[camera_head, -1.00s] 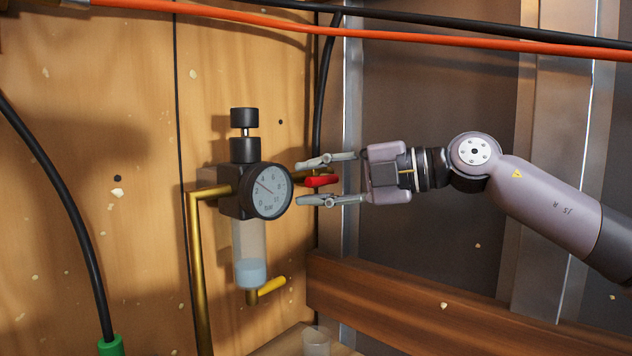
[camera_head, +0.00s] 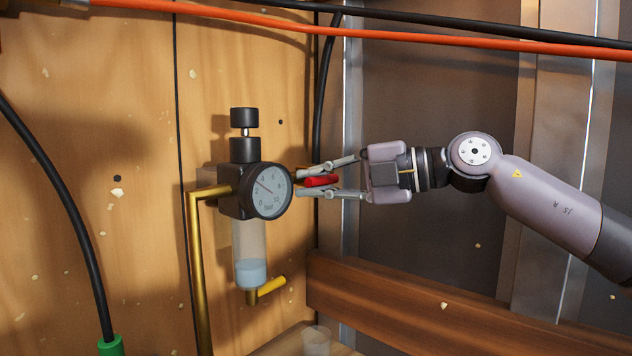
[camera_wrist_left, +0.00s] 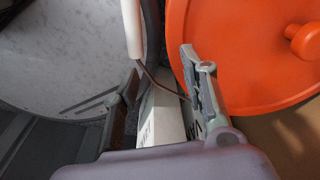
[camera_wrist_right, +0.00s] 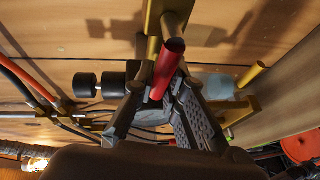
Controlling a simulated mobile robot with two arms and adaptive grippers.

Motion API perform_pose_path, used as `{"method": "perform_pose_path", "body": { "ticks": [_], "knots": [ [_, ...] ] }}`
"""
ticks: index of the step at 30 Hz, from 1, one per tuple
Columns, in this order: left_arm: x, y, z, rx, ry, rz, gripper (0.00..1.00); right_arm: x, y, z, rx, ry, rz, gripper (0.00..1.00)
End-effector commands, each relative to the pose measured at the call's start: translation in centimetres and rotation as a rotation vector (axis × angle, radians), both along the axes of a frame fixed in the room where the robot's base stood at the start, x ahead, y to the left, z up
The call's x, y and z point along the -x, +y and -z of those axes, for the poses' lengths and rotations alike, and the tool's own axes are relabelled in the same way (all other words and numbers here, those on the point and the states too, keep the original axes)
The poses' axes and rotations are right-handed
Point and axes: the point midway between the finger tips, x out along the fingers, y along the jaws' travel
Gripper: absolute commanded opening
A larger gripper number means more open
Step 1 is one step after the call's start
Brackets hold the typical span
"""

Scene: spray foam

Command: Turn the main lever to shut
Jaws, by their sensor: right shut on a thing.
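The red main lever (camera_head: 320,181) sticks out to the right of the pressure gauge (camera_head: 268,190), on the regulator unit on the wooden wall. My right gripper (camera_head: 318,181) is shut on the lever, one finger above it and one below. In the right wrist view the red lever (camera_wrist_right: 168,66) points toward the camera between the fingertips (camera_wrist_right: 160,95). The gauge needle points to the upper left of its dial. My left gripper (camera_wrist_left: 165,75) is open, away from the lever, near an orange disc (camera_wrist_left: 255,50); it does not show in the head view.
A brass pipe (camera_head: 197,270) runs down left of the regulator. A clear bowl with bluish liquid (camera_head: 250,272) and a yellow handle (camera_head: 271,286) hang below. An orange hose (camera_head: 400,37) crosses above. A wooden beam (camera_head: 450,308) lies below my right arm.

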Motion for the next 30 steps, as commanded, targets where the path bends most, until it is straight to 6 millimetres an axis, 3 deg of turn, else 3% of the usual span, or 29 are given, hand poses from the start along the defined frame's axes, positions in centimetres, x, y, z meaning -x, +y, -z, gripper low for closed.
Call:
{"method": "perform_pose_path", "body": {
  "ticks": [17, 30],
  "knots": [
    [0.4, 0.0, -0.7, 0.000, 0.006, 0.000, 0.40, -0.2, -0.1, -0.9, -0.137, 0.141, 0.000, 0.00],
    [0.4, 0.0, -3.6, 0.000, 0.006, 0.000, 0.40, -0.7, -0.7, -2.9, -0.426, 0.434, 0.000, 0.00]
  ]
}}
